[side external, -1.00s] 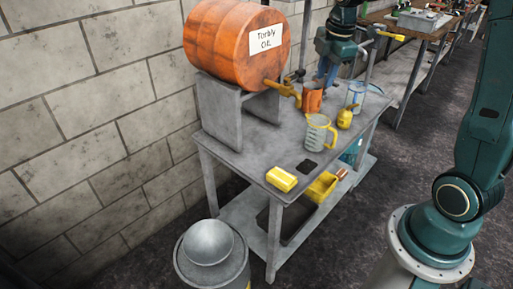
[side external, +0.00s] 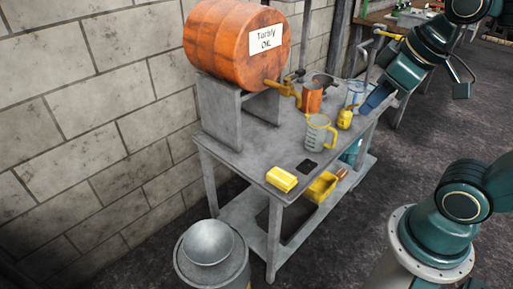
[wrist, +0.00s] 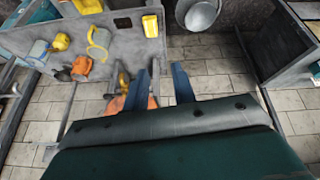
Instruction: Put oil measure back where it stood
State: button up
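A clear jug with a yellow handle (side external: 317,134), which looks like the oil measure, stands upright on the grey bench; it also shows in the wrist view (wrist: 98,47). A dark square pad (side external: 307,166) lies bare on the bench in front of it, and also shows in the wrist view (wrist: 122,22). My gripper (side external: 369,107) is tilted near the bench's right edge in the side view, apart from the jug. In the wrist view its two blue fingers (wrist: 162,70) are spread with nothing between them.
An orange can (side external: 312,98), a yellow oiler (side external: 345,118) and a blue-handled jug (side external: 355,91) crowd the bench's far right. An orange drum with a tap (side external: 230,45) rests on a stand. A yellow block (side external: 281,179) lies at the front corner. A metal drum (side external: 212,265) stands in front.

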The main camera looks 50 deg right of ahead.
jog(key=shift+s+a+f+m, duration=0.25)
jog(key=shift+s+m, duration=0.15)
jog(key=shift+s, duration=0.2)
jog(key=shift+s+a+f+m, duration=0.2)
jog(key=shift+s+m, duration=0.2)
jog(key=shift+s, duration=0.2)
